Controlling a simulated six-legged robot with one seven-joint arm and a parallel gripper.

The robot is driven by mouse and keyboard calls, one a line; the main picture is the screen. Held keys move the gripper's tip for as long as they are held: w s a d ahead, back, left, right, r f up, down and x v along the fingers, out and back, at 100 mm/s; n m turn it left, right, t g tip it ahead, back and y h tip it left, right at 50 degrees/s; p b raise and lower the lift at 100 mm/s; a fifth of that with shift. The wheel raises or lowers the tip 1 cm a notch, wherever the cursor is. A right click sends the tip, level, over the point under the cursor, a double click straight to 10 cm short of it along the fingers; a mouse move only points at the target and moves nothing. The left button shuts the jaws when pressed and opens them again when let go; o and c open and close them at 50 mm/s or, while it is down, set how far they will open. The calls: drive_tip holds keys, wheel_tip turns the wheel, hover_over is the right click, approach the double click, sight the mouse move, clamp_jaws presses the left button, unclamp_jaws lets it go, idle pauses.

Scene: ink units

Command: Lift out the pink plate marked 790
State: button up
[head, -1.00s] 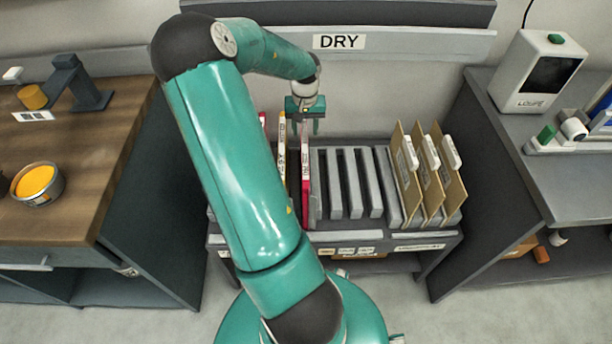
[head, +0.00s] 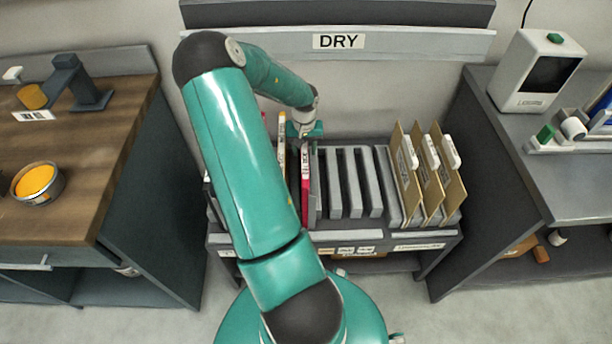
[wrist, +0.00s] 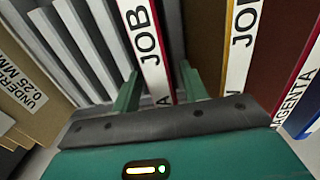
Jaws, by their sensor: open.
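A pink plate (head: 305,182) stands upright in the rack, just left of the empty grey slots in the head view. In the wrist view its white edge label (wrist: 149,50) shows "JOB" and part of more text; the number 790 is not legible. My gripper (head: 304,138) is low over the plate's top. In the wrist view my open gripper (wrist: 160,86) has one finger on each side of the plate's labelled edge. I cannot tell whether either finger touches it.
The yellow-edged plate (wrist: 240,45) stands beside the pink one, with a plate labelled "MAGENTA" (wrist: 297,88) beyond. Empty slots (head: 355,185) lie on the other side, then brown card dividers (head: 432,180). A wall rail marked DRY (head: 400,43) runs behind.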

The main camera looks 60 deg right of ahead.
drive_tip(key=shift+c, duration=0.4)
clamp_jaws()
drive_tip(key=shift+r, duration=5.55)
